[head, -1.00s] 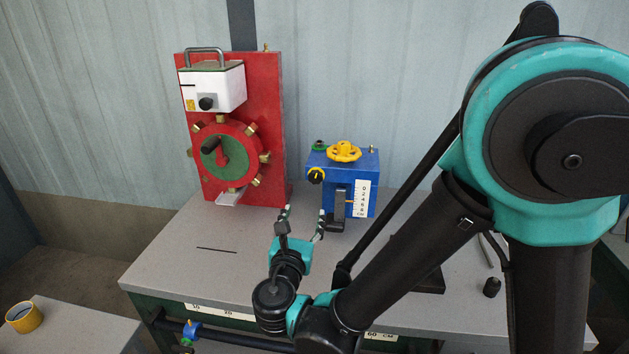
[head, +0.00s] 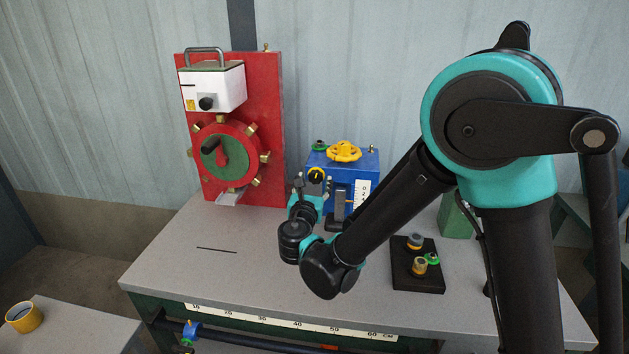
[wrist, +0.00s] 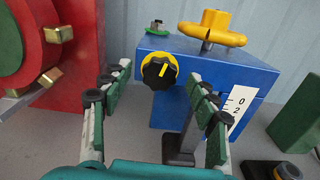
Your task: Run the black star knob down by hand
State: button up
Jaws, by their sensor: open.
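A black lobed knob (wrist: 158,72) with a yellow pointer line and a yellow ring behind it sits on the front face of the blue box (wrist: 210,68). In the head view the knob (head: 316,175) is on the upper left of the blue box (head: 342,176). My gripper (wrist: 157,82) is open and empty, in front of the box, with one finger to each side of the knob in the wrist view. I cannot tell whether the fingertips reach the knob. In the head view my gripper (head: 313,185) points up towards it.
A yellow handwheel (head: 343,151) and a green piece top the blue box. A red panel (head: 264,120) with a white box and crank wheel stands left. A black block (head: 418,281) with fittings lies front right. The bench's front left is clear.

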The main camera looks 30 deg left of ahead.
jog(key=shift+w+a, duration=0.15)
jog(key=shift+w, duration=0.45)
jog(key=c, duration=1.2)
jog(key=shift+o, duration=0.2)
jog(key=m, duration=0.5)
jog(key=shift+m, duration=0.3)
jog(key=o, duration=1.2)
jog(key=shift+c, duration=0.2)
jog(key=shift+s, duration=0.15)
jog(key=v, duration=1.1)
jog(key=shift+s, duration=0.35)
